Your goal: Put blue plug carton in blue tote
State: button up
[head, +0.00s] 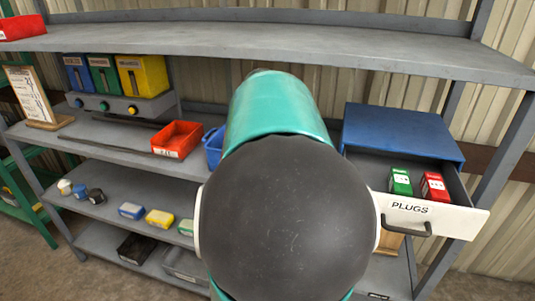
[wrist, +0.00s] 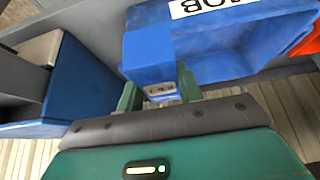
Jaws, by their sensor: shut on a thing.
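The blue plug carton (wrist: 150,52) is in my gripper (wrist: 159,90), between its two green fingers, in the wrist view. My gripper is shut on it. The blue tote (wrist: 236,42) with a white label lies right behind the carton in that view, and the carton overlaps its left part. I cannot tell how high the carton is relative to the tote's rim. In the head view the blue tote (head: 213,146) shows only as a sliver left of my arm. My arm hides the gripper and carton there.
A red tote (head: 177,139) stands left of the blue tote on the same shelf. The blue cabinet (head: 398,132) at right has its PLUGS drawer (head: 440,216) open, with a green carton (head: 400,181) and a red carton (head: 434,187) inside. An upper shelf (head: 290,42) runs overhead.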

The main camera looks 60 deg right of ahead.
jog(key=w+d+f, duration=0.1)
jog(key=d+f, duration=0.2)
jog(key=w+d+f, duration=0.1)
jog(key=d+f, duration=0.1)
jog(key=d, duration=0.1)
jog(key=w+d+f, duration=0.1)
jog(key=d+f, duration=0.2)
jog(key=d, duration=0.1)
jog(key=shift+w+f, duration=0.3)
jog(key=shift+w, duration=0.05)
jog(key=shift+w+d+f, duration=0.15)
jog(key=shift+f, duration=1.45)
jog(key=shift+f, duration=0.1)
jog(key=o, duration=1)
jog(key=shift+f, duration=0.1)
jog(key=shift+c, duration=0.2)
jog(key=shift+o, duration=0.2)
